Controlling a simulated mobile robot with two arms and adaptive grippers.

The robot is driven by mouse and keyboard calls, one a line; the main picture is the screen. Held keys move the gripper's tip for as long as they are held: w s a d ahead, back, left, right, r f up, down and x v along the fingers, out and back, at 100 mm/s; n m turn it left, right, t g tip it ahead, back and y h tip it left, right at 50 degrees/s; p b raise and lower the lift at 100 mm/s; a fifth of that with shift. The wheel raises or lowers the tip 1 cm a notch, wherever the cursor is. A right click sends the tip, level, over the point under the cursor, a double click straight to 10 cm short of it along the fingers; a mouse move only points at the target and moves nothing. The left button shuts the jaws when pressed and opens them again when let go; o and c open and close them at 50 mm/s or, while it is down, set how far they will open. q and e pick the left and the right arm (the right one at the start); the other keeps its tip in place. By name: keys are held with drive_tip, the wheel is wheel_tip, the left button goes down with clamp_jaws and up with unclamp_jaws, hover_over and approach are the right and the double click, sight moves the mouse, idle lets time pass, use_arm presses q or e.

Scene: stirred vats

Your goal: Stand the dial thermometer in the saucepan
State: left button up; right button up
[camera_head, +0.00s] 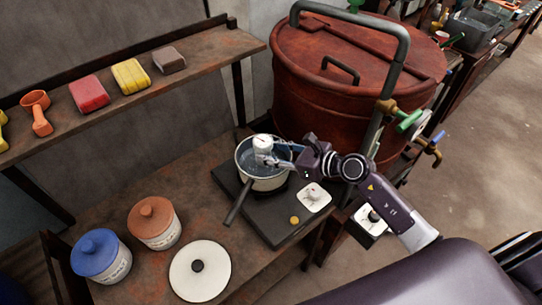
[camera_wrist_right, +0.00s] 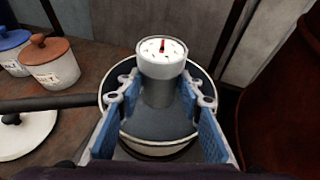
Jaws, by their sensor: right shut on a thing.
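The dial thermometer (camera_head: 263,145) has a white round head and stands upright at the saucepan. In the right wrist view its dial (camera_wrist_right: 162,50) faces up with a red needle, above a grey body. The saucepan (camera_head: 262,182) is white with a dark rim and dark handle, and sits on the dark hotplate. My right gripper (camera_head: 283,155) reaches in over the pan's right rim. Its blue-padded fingers (camera_wrist_right: 160,95) are shut on the thermometer, one on each side. The thermometer's lower end is hidden, so I cannot tell whether it touches the pan's bottom. My left gripper is not in view.
The hotplate (camera_head: 268,226) carries a white knob plate and a yellow button. Blue (camera_head: 98,258) and brown-lidded (camera_head: 155,225) jars and a white lid (camera_head: 200,272) stand left on the bench. A large red vat (camera_head: 350,100) stands behind. A shelf (camera_head: 205,55) runs along the wall.

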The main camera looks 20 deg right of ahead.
drive_tip(key=shift+w+f, duration=0.1)
drive_tip(key=shift+f, duration=0.85)
drive_tip(key=shift+f, duration=0.1)
drive_tip(key=shift+f+b, duration=0.5)
drive_tip(key=shift+b, duration=0.05)
drive_tip(key=o, duration=1.3)
drive_tip(key=shift+c, duration=0.2)
drive_tip(key=shift+r, duration=0.2)
